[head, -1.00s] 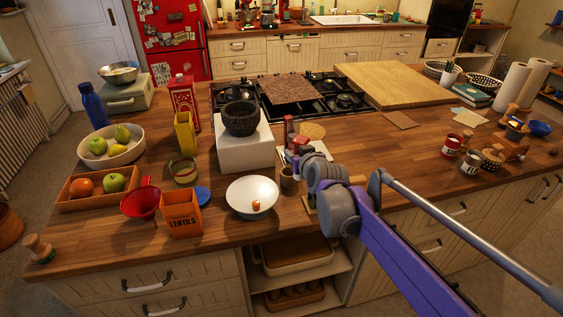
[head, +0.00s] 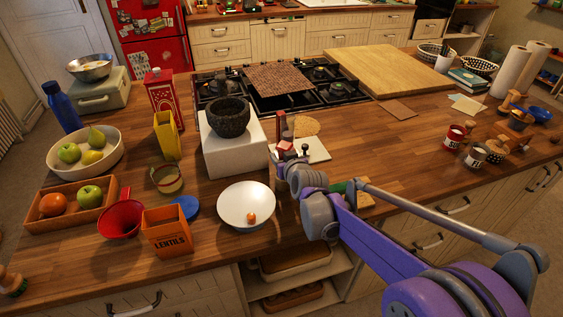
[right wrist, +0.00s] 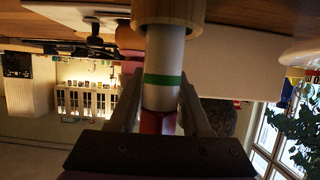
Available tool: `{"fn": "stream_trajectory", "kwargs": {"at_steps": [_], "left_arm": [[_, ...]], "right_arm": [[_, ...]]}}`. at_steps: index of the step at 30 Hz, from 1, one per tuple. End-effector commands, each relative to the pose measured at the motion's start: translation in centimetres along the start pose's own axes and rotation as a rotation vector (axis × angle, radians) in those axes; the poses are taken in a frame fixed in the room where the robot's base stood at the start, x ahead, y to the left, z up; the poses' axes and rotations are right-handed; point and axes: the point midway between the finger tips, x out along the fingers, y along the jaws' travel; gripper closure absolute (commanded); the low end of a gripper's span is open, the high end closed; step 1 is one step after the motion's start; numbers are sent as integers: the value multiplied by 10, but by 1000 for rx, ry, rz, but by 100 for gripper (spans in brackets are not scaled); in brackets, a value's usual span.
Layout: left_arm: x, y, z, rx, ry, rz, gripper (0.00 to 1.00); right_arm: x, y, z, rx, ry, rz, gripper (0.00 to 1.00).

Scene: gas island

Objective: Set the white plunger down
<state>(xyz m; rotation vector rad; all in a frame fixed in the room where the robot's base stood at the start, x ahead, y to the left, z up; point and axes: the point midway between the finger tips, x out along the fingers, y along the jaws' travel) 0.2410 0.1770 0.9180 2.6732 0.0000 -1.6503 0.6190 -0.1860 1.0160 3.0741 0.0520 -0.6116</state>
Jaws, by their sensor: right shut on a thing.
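In the right wrist view my right gripper (right wrist: 160,90) is shut on the white plunger (right wrist: 164,55), a white cylinder with a green band and a red part between the fingers. The end away from the gripper meets a round wooden piece (right wrist: 168,12) by the wooden surface. I cannot tell whether the plunger is inside it or only against it. My left gripper is not in view.
Close beyond the gripper stand a red object (head: 284,147), a pale board (head: 313,150) and a white block (head: 232,152) bearing a dark mortar (head: 228,117).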

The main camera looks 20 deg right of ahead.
Motion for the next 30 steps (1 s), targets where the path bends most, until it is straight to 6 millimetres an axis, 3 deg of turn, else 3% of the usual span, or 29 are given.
{"fn": "stream_trajectory", "kwargs": {"at_steps": [4,15,16,20,30], "left_arm": [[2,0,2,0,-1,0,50],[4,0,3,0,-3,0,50],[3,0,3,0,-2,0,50],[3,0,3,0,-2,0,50],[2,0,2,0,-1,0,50]], "right_arm": [[6,0,16,0,0,0,100],[8,0,20,0,0,0,100],[8,0,20,0,0,0,48],[8,0,19,0,0,0,25],[7,0,16,0,0,0,22]]}}
